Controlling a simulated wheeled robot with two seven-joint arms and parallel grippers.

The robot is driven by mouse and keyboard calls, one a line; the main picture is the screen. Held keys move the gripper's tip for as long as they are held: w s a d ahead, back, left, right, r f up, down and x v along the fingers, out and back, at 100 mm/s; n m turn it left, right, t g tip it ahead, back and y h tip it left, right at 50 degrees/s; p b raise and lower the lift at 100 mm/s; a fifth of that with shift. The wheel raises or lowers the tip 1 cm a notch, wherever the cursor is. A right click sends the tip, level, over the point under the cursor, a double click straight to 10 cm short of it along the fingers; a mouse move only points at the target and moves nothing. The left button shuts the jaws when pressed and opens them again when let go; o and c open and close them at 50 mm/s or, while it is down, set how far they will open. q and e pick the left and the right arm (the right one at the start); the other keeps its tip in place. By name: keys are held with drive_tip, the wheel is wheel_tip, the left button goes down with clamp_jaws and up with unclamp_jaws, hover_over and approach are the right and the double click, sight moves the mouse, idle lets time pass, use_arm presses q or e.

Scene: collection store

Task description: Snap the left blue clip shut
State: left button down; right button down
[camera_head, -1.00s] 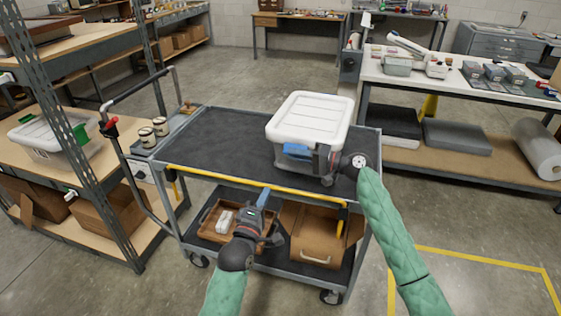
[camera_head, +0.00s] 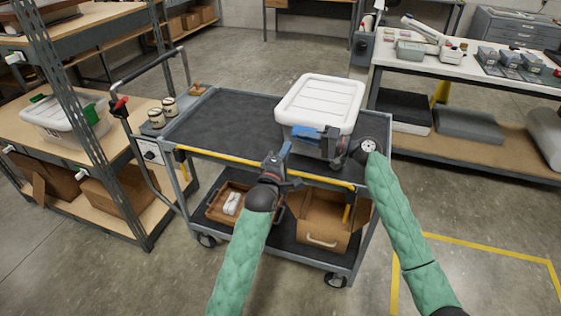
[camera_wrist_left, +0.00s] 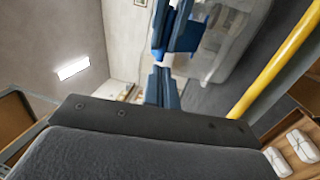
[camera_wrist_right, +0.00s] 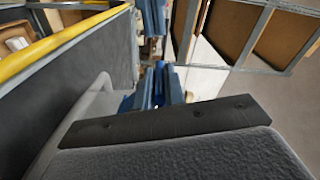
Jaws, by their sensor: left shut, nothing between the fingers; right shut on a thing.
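The storage box with a white lid (camera_head: 320,98) stands on the cart's dark top. A blue clip (camera_head: 312,132) sticks out from its near side, below the lid rim; it also shows in the left wrist view (camera_wrist_left: 182,32). My left gripper (camera_head: 285,150) is shut and empty, its blue fingertips just below and left of the clip. In the left wrist view its fingertips (camera_wrist_left: 161,72) come close to the clip; contact is unclear. My right gripper (camera_head: 332,140) is shut at the box's near right side, seemingly on the box; the exact grip is hidden.
The cart's yellow front rail (camera_head: 250,167) runs beneath my left gripper. Below are a wooden tray (camera_head: 213,208) and a brown case (camera_head: 322,222). Two small jars (camera_head: 157,118) stand at the left. The cart top left of the box is clear.

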use_arm(q)
drive_tip(key=shift+x, duration=1.5)
